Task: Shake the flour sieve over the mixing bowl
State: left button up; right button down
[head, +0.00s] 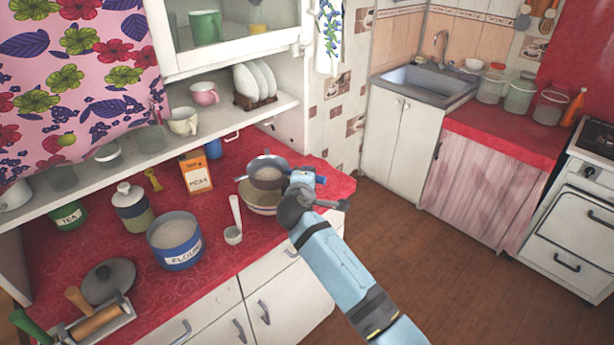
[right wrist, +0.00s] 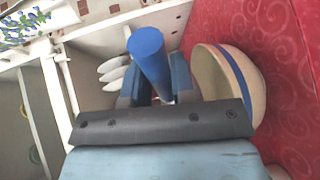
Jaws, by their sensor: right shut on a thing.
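The flour sieve (head: 267,160) is a grey metal pan-shaped sieve with a blue handle. It is over the cream mixing bowl (head: 260,209), covering much of the bowl's opening in the head view. Something pale shows inside the sieve; I cannot tell whether it is flour or mesh. My right gripper (head: 304,186) is shut on the sieve's handle, just right of the bowl. In the right wrist view the blue handle (right wrist: 148,55) stands between the fingers, and the bowl (right wrist: 240,85) with its blue band is to the right. My left gripper is not in view.
On the red counter stand a blue FLOUR tin (head: 178,252), a white scoop (head: 234,234), an orange carton (head: 196,174), a lidded jar (head: 133,212) and a grey lid (head: 109,282). A shelf (head: 230,117) with cups and plates hangs behind. The counter's right end is close to the bowl.

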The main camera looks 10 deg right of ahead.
dwell(0.5)
jog(key=shift+w+d, duration=0.45)
jog(key=shift+w, duration=0.15)
jog(key=shift+w+d, duration=0.4)
jog(key=shift+w, duration=0.2)
jog(key=shift+s, duration=0.1)
jog(key=s+a, duration=0.1)
jog(key=s, duration=0.1)
jog(key=s+a+p, duration=0.1)
jog(key=s+a, duration=0.1)
jog(key=shift+s+a+r, duration=0.1)
jog(key=shift+s+a, duration=0.15)
